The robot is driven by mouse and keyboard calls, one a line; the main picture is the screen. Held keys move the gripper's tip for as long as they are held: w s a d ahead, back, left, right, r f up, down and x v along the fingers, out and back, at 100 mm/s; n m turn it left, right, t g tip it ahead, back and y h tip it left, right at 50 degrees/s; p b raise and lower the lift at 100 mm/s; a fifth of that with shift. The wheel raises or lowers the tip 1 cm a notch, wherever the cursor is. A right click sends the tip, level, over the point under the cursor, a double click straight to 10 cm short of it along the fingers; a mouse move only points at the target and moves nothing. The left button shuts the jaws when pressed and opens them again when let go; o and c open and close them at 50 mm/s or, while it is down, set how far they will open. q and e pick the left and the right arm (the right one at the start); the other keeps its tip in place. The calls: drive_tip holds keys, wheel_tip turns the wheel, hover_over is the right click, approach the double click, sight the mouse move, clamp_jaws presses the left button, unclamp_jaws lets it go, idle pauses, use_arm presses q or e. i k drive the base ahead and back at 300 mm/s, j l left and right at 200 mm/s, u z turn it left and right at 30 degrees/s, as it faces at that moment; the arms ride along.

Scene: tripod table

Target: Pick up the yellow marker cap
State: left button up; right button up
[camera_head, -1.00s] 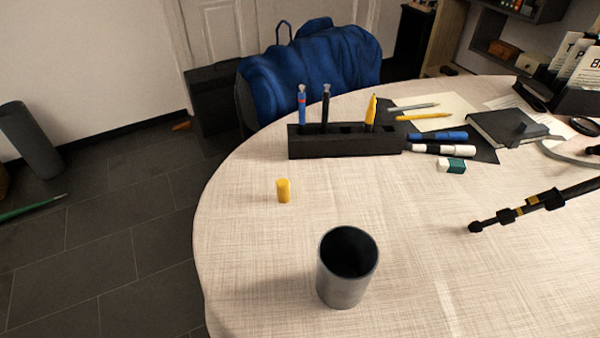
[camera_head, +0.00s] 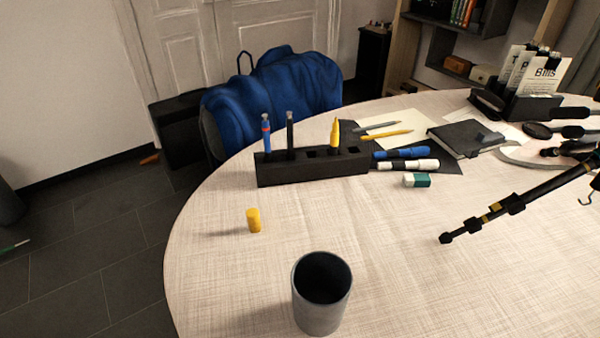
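The yellow marker cap (camera_head: 254,220) stands upright on the pale cloth-covered table, toward its left edge. It is in front of the black pen holder (camera_head: 312,168) and behind and to the left of the grey cup (camera_head: 321,296). Nothing touches it. Neither of my grippers shows in the head view.
The holder carries a blue marker (camera_head: 266,138), a black one (camera_head: 290,138) and a yellow one (camera_head: 335,134). A teal-and-white eraser (camera_head: 417,180) and a black notebook (camera_head: 466,139) lie to the right. Folded tripod legs (camera_head: 510,206) reach in from the right. Table around the cap is clear.

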sight(254, 222)
drive_tip(key=k+l, duration=0.2)
drive_tip(key=l, duration=0.15)
drive_tip(key=k+l, duration=0.15)
drive_tip(key=l, duration=0.15)
drive_tip(key=k+l, duration=0.2)
drive_tip(key=l, duration=0.15)
drive_tip(key=k+l, duration=0.15)
drive_tip(key=l, duration=0.15)
drive_tip(key=z, duration=0.05)
